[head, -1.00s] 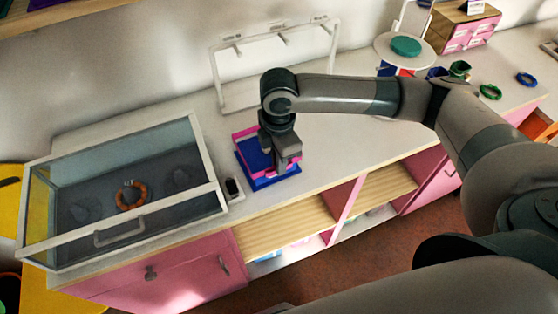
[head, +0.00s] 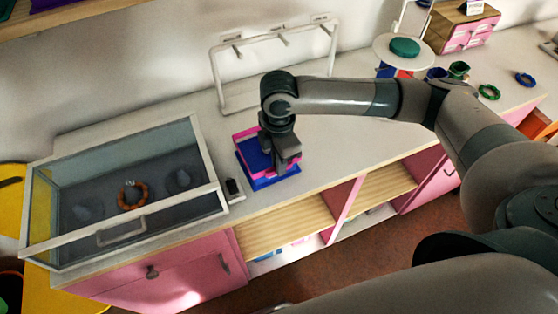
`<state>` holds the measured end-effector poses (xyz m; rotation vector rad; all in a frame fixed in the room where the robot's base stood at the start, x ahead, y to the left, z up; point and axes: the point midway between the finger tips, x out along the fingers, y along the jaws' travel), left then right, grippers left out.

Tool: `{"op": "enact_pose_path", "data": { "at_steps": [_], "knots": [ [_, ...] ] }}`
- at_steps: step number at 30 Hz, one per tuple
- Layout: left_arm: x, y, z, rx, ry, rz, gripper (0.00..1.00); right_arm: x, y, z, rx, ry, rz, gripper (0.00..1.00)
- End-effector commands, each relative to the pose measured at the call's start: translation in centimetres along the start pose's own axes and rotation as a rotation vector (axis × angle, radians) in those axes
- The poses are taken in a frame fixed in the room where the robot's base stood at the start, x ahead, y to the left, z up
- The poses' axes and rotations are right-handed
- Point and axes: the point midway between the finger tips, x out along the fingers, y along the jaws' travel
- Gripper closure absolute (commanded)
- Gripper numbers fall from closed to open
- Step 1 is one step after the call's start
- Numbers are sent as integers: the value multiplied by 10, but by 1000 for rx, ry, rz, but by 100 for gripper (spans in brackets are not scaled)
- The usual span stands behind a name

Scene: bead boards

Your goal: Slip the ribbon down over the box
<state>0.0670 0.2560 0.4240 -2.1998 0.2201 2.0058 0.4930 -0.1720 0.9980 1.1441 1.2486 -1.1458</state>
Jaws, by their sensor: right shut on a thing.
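A blue box (head: 254,160) stands on the white counter, right of the glass case. A pink ribbon (head: 243,134) forms a square loop around the upper part of the box. My right gripper (head: 284,168) points down at the box's right side and is shut on the ribbon. The gripper hides part of the ribbon and the box's right side, so I cannot tell how level the ribbon sits there. My left gripper is not in view.
A glass case (head: 125,190) with an orange bead ring (head: 132,195) stands left of the box. A small black-topped item (head: 233,187) lies between them. A white rack (head: 275,65) stands behind. The counter's front edge (head: 300,188) is close to the box.

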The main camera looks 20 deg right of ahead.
Motion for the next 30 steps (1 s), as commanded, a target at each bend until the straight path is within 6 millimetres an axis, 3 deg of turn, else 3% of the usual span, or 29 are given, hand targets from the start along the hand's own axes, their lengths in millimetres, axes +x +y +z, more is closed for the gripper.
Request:
{"op": "enact_pose_path", "data": {
  "at_steps": [30],
  "knots": [
    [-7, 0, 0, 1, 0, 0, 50, 6, 0, 0, 1, 1, 0, 100]
  ]
}}
